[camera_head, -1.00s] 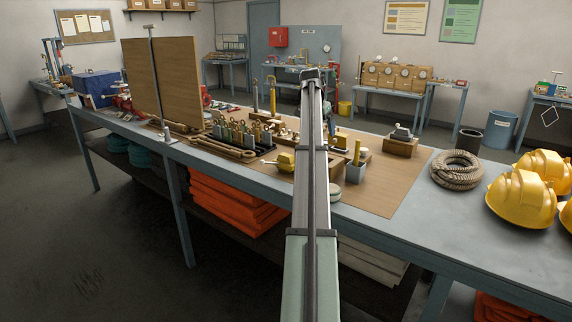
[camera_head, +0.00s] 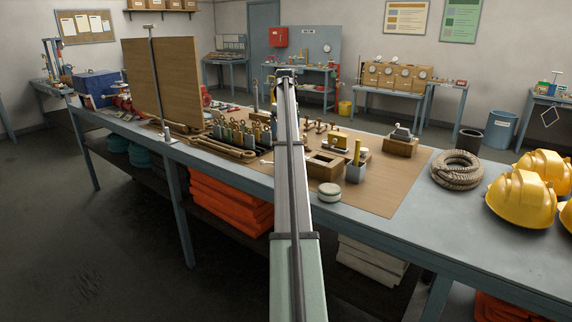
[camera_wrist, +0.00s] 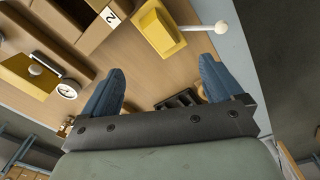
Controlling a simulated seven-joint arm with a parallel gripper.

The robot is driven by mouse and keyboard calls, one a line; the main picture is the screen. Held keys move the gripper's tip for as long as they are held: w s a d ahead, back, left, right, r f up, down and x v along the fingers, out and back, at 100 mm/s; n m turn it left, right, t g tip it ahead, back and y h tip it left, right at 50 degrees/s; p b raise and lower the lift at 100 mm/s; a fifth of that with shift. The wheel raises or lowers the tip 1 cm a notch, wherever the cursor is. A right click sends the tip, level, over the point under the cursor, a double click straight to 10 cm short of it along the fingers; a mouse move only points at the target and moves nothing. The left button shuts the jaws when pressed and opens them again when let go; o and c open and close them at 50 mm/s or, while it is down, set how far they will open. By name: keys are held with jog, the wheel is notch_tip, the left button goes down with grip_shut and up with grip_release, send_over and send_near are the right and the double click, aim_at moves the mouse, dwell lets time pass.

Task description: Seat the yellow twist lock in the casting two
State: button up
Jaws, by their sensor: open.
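The yellow twist lock (camera_wrist: 158,27), with a white ball-ended handle, lies on the wooden mat in the wrist view. In the head view my arm hides its body. A brown open box with a "2" label, casting two (camera_wrist: 98,22), stands just left of it; a brown box with openings (camera_head: 323,165) shows right of my arm in the head view. My gripper (camera_wrist: 162,65) is open, its two blue fingers spread and empty. The twist lock lies beyond the fingertips and is apart from them. My arm hides the gripper in the head view.
Another yellow block (camera_wrist: 30,75) with a ball knob sits by a round gauge (camera_wrist: 68,89). A rack of upright pieces (camera_head: 240,133) stands left. The mat's front right (camera_head: 385,195) is clear.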

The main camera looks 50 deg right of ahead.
jog(key=f+n, duration=0.1)
jog(key=f, duration=0.2)
jog(key=f+n, duration=0.4)
jog(key=f, duration=0.1)
jog(key=shift+s+a+f, duration=0.2)
jog(key=shift+a+f, duration=0.1)
jog(key=shift+a, duration=0.1)
jog(key=shift+d+f, duration=0.2)
jog(key=shift+f, duration=1.15)
jog(key=shift+d+f, duration=0.15)
jog(key=shift+f, duration=1.15)
jog(key=shift+c, duration=0.3)
jog(key=c, duration=1.5)
jog(key=shift+r, duration=0.1)
jog(key=shift+c, duration=0.2)
